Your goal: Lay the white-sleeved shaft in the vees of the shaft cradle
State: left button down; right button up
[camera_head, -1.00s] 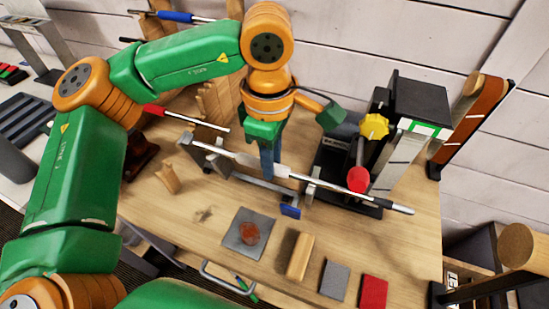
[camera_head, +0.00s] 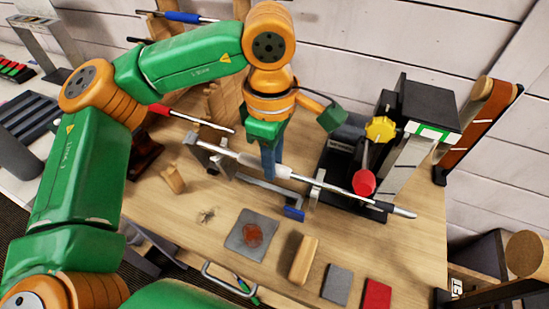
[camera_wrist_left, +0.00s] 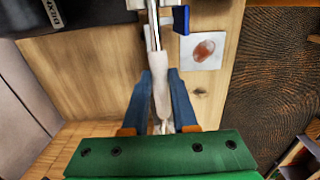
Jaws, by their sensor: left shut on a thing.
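The white-sleeved shaft (camera_head: 350,193) runs slantwise across the bench, with a dark grip at its right end. My left gripper (camera_head: 271,168) reaches down from above and is shut on the shaft at its white sleeve. In the left wrist view the blue fingers (camera_wrist_left: 164,102) stand on either side of the white sleeve (camera_wrist_left: 161,92). The shaft cradle (camera_head: 262,188) lies under the shaft, with an upright near each end. The shaft crosses both uprights, close to their tops. I cannot tell whether it touches the vees. My right gripper is not in view.
A black machine with a yellow knob (camera_head: 380,129) and red knob (camera_head: 364,182) stands right of the cradle. In front lie a grey mat (camera_head: 240,246) with a reddish patch, a wooden block (camera_head: 303,260), a grey pad (camera_head: 337,284) and a red pad (camera_head: 376,295).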

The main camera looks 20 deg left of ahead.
pick_arm(q)
jog(key=c, duration=0.6)
grip_release()
jog(key=r, duration=0.7)
jog(key=shift+s, duration=0.2)
